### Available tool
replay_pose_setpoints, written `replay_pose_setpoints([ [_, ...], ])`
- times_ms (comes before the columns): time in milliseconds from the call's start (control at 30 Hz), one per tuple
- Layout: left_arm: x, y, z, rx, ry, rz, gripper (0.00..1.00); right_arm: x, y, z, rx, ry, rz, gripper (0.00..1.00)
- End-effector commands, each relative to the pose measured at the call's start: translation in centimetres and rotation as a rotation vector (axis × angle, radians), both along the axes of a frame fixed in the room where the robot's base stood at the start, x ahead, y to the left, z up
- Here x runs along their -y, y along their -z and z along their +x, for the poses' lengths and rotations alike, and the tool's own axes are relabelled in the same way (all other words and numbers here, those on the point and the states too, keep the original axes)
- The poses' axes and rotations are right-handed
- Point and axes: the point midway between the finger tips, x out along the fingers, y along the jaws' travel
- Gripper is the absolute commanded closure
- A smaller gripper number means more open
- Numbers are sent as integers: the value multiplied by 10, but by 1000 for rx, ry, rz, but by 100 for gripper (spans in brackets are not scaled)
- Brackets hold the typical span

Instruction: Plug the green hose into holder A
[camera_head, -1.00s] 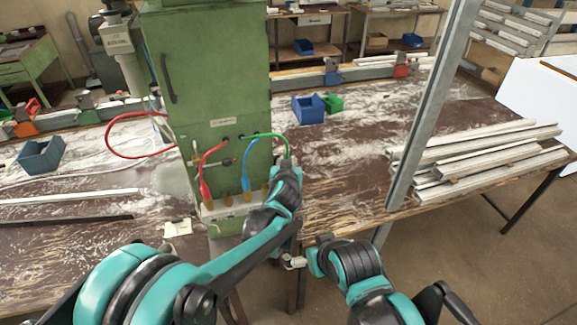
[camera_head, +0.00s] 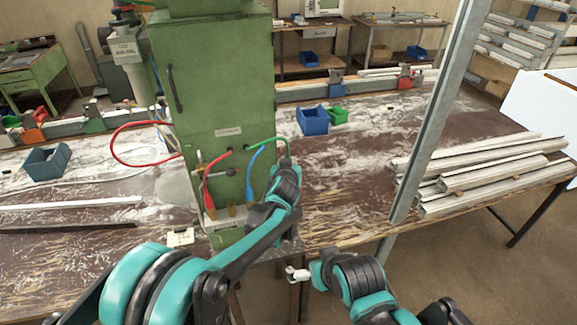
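The green hose (camera_head: 268,138) arches from the front of the green cabinet (camera_head: 222,90) to the right. Its free end drops behind the wrist of my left arm. My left gripper (camera_head: 287,168) is at that end, but its fingers are mostly hidden by my wrist, so I cannot see whether they grip it. A row of brass-coloured holders (camera_head: 232,210) stands low on the cabinet front; my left arm covers part of it. I cannot read which is holder A. My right gripper (camera_head: 297,274) is low in front of the bench edge, with its small pale fingers apart from the hose.
A red hose (camera_head: 209,178) and a blue hose (camera_head: 251,172) hang down toward the holders. Another red hose (camera_head: 118,142) loops at the cabinet's left. A metal post (camera_head: 434,120) stands at the right, before stacked profiles (camera_head: 480,175). Blue bin (camera_head: 313,120) is behind.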

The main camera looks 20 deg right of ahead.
Motion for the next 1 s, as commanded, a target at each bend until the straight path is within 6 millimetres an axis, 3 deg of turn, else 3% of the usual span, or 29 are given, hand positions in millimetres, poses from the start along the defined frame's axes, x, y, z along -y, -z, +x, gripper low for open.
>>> replay_pose_setpoints([
  [1000, -10, 1, 7, 0, -6, 3, 100, 0, 4, 0, 0, 0, 0, 0],
])
